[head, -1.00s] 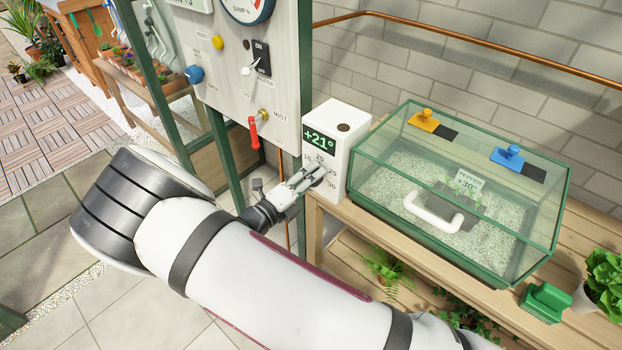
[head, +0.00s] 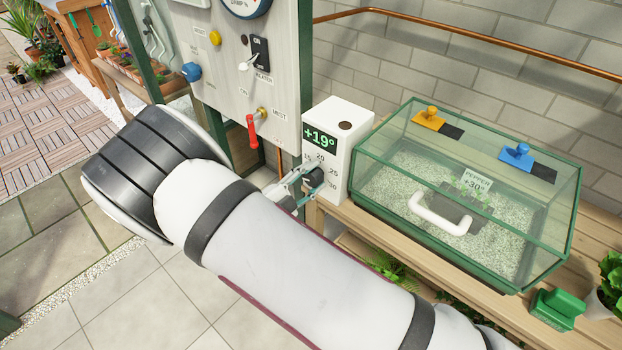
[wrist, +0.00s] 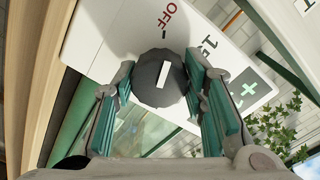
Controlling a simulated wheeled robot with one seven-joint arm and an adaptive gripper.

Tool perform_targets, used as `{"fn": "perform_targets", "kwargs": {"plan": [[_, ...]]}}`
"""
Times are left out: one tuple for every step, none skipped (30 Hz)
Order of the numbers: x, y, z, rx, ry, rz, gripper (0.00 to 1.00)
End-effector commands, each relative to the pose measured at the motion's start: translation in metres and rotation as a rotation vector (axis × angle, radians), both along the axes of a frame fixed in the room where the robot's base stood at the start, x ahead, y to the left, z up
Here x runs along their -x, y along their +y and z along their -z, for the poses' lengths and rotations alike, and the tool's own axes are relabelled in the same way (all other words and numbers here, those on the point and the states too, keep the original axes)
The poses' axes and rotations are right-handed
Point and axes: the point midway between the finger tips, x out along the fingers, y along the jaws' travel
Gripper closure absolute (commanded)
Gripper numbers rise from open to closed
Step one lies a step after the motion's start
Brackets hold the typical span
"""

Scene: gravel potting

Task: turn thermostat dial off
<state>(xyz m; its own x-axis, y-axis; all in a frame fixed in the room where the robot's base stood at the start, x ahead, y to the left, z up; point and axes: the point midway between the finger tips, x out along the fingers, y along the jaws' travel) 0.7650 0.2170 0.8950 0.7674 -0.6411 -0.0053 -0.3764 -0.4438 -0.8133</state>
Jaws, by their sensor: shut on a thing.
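The thermostat (head: 345,150) is a white box at the left end of the bench, and its display reads +19°. Its dark round dial (head: 314,179) is on the lower front face, with printed numbers around it. In the wrist view the dial (wrist: 158,92) has a white bar on its face, and the word OFF (wrist: 168,15) is printed on the white panel beyond it.
A glass propagator (head: 465,195) with a white handle stands right of the thermostat on the wooden bench (head: 590,225). A grey control panel (head: 285,100) with a red lever (head: 252,130) stands close on the left.

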Motion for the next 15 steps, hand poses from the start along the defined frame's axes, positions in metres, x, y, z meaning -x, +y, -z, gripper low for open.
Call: {"fn": "perform_targets", "kwargs": {"plan": [[0.0005, 0.0011, 0.0018, 0.021, 0.021, -0.002, 0.89], [0.0006, 0.0010, 0.0018, 0.034, 0.032, -0.002, 0.89], [0.0007, 0.0011, 0.0019, 0.051, 0.044, -0.002, 0.89], [0.0007, 0.0011, 0.0019, 0.063, 0.054, -0.002, 0.89], [0.0008, 0.0011, 0.0019, 0.073, 0.062, -0.003, 0.89], [0.0008, 0.0011, 0.0019, 0.086, 0.072, -0.002, 0.89], [0.0008, 0.0011, 0.0019, 0.095, 0.079, -0.002, 0.89], [0.0008, 0.0011, 0.0019, 0.102, 0.084, -0.003, 0.89], [0.0008, 0.0011, 0.0019, 0.112, 0.092, -0.003, 0.89], [0.0008, 0.0010, 0.0019, 0.117, 0.097, -0.003, 0.89], [0.0008, 0.0010, 0.0019, 0.122, 0.100, -0.003, 0.89], [0.0008, 0.0010, 0.0019, 0.127, 0.105, -0.003, 0.89], [0.0008, 0.0010, 0.0019, 0.130, 0.108, -0.003, 0.89], [0.0008, 0.0010, 0.0019, 0.134, 0.109, -0.003, 0.89], [0.0008, 0.0010, 0.0019, 0.137, 0.112, -0.003, 0.89]]}}
